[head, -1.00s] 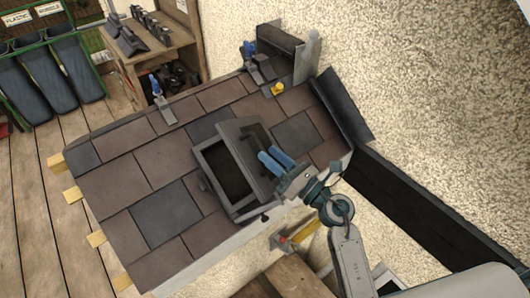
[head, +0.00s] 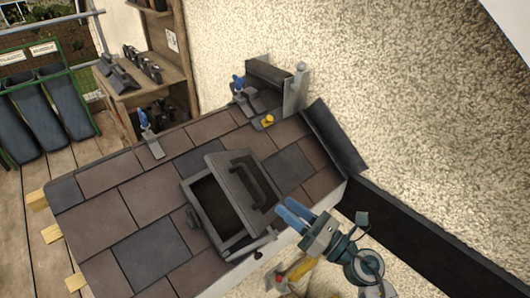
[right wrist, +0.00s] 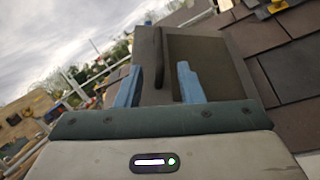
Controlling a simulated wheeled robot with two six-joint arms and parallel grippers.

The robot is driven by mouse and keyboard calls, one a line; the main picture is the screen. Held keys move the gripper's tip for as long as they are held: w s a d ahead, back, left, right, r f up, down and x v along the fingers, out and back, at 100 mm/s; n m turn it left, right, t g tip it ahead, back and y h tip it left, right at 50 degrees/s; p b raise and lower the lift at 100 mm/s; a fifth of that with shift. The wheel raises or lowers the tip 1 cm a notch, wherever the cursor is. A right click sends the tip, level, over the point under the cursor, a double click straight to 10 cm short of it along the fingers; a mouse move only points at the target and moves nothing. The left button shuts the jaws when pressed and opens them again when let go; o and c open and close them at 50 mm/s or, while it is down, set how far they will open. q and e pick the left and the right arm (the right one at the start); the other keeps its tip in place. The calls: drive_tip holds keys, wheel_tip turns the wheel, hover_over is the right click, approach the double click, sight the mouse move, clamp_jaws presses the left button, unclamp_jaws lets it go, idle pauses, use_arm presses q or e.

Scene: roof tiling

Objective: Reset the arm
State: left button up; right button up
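My right gripper (head: 288,209) has blue fingers and is beside the lower right edge of the roof hatch. It is clear of the handle. In the right wrist view its fingers (right wrist: 160,88) stand apart with nothing held between them. The dark hatch lid (head: 240,182) is raised and tilted on its frame, and its black handle (head: 248,183) is in plain sight. The lid (right wrist: 210,62) and handle (right wrist: 159,58) also show beyond the fingers in the right wrist view. My left gripper is not in view.
The tiled roof (head: 110,225) surrounds the hatch. Blue-handled tools (head: 146,125) stand along its far edge, with a small yellow object (head: 267,121) nearby. A pebbled wall (head: 400,110) and dark ledge (head: 420,235) lie right. A wooden shelf (head: 155,70) stands behind.

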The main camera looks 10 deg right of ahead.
drive_tip(key=w+d+f+m+h, duration=0.25)
drive_tip(key=f+m, duration=0.45)
drive_tip(key=f, duration=0.4)
drive_tip(key=w+d+f+m+h, duration=0.2)
drive_tip(key=d+f+m+h, duration=0.2)
drive_tip(key=f+m, duration=0.45)
drive_tip(key=s+d+f+m+g+h, duration=0.1)
drive_tip(key=s+d+f+m+h, duration=0.2)
drive_tip(key=f, duration=0.7)
drive_tip(key=s+d+f+m+g+h, duration=0.2)
drive_tip(key=f+m, duration=0.2)
drive_tip(key=f, duration=0.5)
drive_tip(key=s+d+f+m+g+h, duration=0.1)
drive_tip(key=s+d+f+m+g, duration=0.2)
drive_tip(key=s+f, duration=0.6)
drive_tip(key=s+d+f+m+g+h, duration=0.1)
drive_tip(key=s+f+m+g, duration=0.2)
drive_tip(key=s+f+m, duration=0.6)
drive_tip(key=s+f+m+g, duration=0.2)
drive_tip(key=s+f, duration=0.3)
drive_tip(key=s, duration=0.4)
drive_tip(key=s+f+m+g, duration=0.1)
drive_tip(key=s+f+g, duration=0.3)
drive_tip(key=s, duration=0.6)
wheel_tip(320, 180, down, 2)
drive_tip(key=shift+s+a+f+m, duration=0.1)
drive_tip(key=shift+s+a+m, duration=0.25)
drive_tip(key=shift+a, duration=0.1)
drive_tip(key=shift+w, duration=0.1)
